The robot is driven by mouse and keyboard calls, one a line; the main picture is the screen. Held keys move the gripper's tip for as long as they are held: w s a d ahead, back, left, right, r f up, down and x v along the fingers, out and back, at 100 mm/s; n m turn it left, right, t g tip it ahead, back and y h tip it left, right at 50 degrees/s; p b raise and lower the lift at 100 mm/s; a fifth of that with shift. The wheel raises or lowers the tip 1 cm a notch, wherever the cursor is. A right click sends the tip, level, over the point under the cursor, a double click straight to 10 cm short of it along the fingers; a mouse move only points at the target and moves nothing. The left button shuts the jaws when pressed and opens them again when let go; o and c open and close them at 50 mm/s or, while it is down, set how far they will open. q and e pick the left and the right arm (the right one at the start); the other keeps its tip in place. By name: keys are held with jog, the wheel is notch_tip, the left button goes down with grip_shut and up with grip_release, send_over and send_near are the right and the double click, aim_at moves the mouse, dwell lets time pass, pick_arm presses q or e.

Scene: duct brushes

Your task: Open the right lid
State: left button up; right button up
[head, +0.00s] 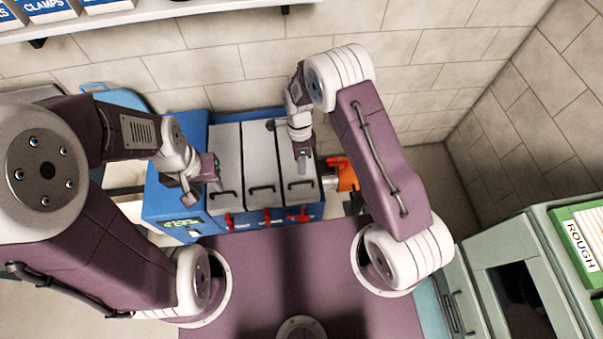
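The blue machine (165,208) has three pale grey lids side by side, each with a black bar handle. The right lid (300,196) lies shut, with its handle (300,184) near its front edge. My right gripper (302,163) points down over the right lid just behind that handle and hides part of the lid. I cannot tell whether it touches the lid or how far its fingers are apart. A red latch (298,215) sits in front of the right lid and looks turned sideways. My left gripper (203,184) is open and empty at the left lid's left side.
The middle lid (261,165) and left lid (226,160) are shut, with upright red latches in front. An orange part (347,175) sticks out at the machine's right. A shelf (150,13) runs above. A green cabinet (490,270) stands at the right.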

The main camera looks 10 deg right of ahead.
aim_at(303, 182)
jog(key=f, duration=0.2)
jog(key=f+p, duration=0.1)
jog(key=f, duration=0.2)
jog(key=s+f+p, duration=0.1)
jog(key=f, duration=0.1)
jog(key=shift+d+f, duration=0.15)
jog(key=shift+f, duration=0.2)
jog(key=shift+s+f, duration=0.15)
jog(key=shift+f, duration=0.45)
grip_shut()
dwell(0.4)
